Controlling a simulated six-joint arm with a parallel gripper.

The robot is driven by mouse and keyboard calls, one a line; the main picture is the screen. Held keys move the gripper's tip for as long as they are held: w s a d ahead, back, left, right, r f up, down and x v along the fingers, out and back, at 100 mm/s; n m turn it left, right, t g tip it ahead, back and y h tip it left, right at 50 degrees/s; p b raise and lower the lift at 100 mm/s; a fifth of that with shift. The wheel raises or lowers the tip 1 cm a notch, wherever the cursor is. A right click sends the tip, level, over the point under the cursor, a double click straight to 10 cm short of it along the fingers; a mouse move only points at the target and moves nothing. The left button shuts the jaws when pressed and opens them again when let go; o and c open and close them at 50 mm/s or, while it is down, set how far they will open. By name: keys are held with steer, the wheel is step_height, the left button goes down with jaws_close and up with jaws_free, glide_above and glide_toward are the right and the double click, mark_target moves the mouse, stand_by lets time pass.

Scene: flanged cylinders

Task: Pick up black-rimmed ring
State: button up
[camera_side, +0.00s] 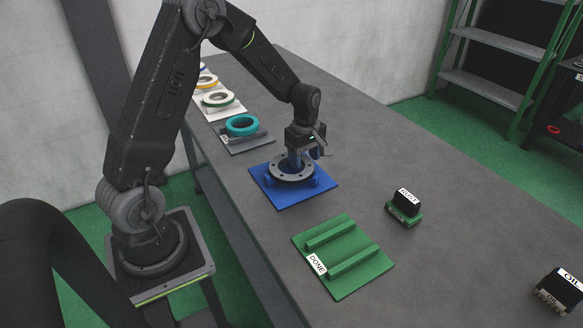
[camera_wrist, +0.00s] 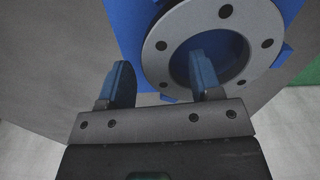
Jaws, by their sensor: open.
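A dark grey flanged ring with bolt holes (camera_side: 275,171) rests on blue blocks on a blue plate (camera_side: 288,200). In the wrist view its flange (camera_wrist: 163,45) looks pale grey around a dark bore. It is the nearest match to the black-rimmed ring, though I cannot see a clearly black rim. My gripper (camera_side: 303,157) is pointing down at this ring. In the wrist view my gripper (camera_wrist: 160,65) is open and empty. Its right finger overlaps the bore and its left finger is outside the flange. I cannot tell whether either touches the ring.
A teal ring (camera_side: 242,125), a green-and-white ring (camera_side: 218,99) and a yellow-and-white ring (camera_side: 206,80) lie on plates behind. A green plate marked DONE (camera_side: 345,254) has two bars and is empty. Blocks marked RUST (camera_side: 405,205) and OIL (camera_side: 563,290) stand right.

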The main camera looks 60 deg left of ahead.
jaws_close()
stand_by(0.4)
steer(key=shift+w+r, duration=0.1)
